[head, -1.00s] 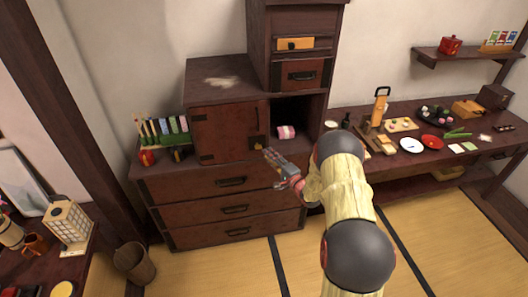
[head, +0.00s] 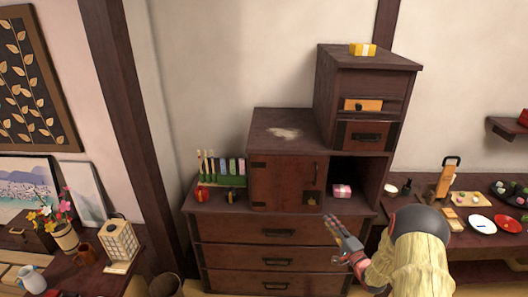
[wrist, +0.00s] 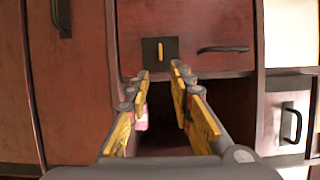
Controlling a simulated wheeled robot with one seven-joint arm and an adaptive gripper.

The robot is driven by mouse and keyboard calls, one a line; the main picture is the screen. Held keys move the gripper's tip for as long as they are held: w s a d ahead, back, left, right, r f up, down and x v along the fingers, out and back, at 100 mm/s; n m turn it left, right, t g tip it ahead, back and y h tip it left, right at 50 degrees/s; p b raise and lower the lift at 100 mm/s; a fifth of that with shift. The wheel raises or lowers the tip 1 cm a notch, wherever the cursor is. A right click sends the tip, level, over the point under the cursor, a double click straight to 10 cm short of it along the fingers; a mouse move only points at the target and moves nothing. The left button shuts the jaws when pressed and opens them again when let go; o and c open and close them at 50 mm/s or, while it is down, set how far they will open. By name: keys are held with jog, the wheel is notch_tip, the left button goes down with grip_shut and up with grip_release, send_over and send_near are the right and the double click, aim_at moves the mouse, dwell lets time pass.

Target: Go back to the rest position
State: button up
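My gripper (head: 333,228) is in front of the dark wooden step chest (head: 290,130), just below and right of the cabinet door's brass-marked latch plate (head: 311,198). In the wrist view my gripper (wrist: 159,72) has its yellow-padded fingers apart with nothing between them. The cabinet door (head: 283,183) looks shut. A pink and white bundle (head: 342,191) sits in the open cubby right of the door; a sliver of pink shows behind the left finger in the wrist view. My arm comes from the lower right.
A low table with a lantern (head: 121,241) is at left. A long table with plates (head: 481,224) is at right.

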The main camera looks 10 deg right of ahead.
jog(key=s+d+f+n+g+h, duration=0.2)
jog(key=s+f+g, duration=0.15)
jog(key=f, duration=0.35)
jog(key=s+d+f+n+g+h, duration=0.1)
jog(key=s+d+f+n+g, duration=0.2)
jog(key=f, duration=0.4)
jog(key=s+r+n+g+h, duration=0.1)
jog(key=s+r+n+g, duration=0.1)
jog(key=s+g, duration=0.45)
jog(key=s+a+r+n, duration=0.3)
jog(key=s+a+r, duration=0.5)
jog(key=a+r, duration=0.2)
jog(key=s+a+r+n+y, duration=0.1)
jog(key=s+a+r+n, duration=0.2)
jog(key=s+a+r, duration=0.6)
jog(key=s+a+r+n+y, duration=0.1)
jog(key=s+a+r+n, duration=0.2)
jog(key=s+a+r, duration=0.5)
jog(key=a+r, duration=0.4)
jog(key=r, duration=0.7)
jog(key=shift+s+r+n+t, duration=0.15)
jog(key=shift+s+n+t, duration=0.15)
jog(key=shift+n, duration=0.1)
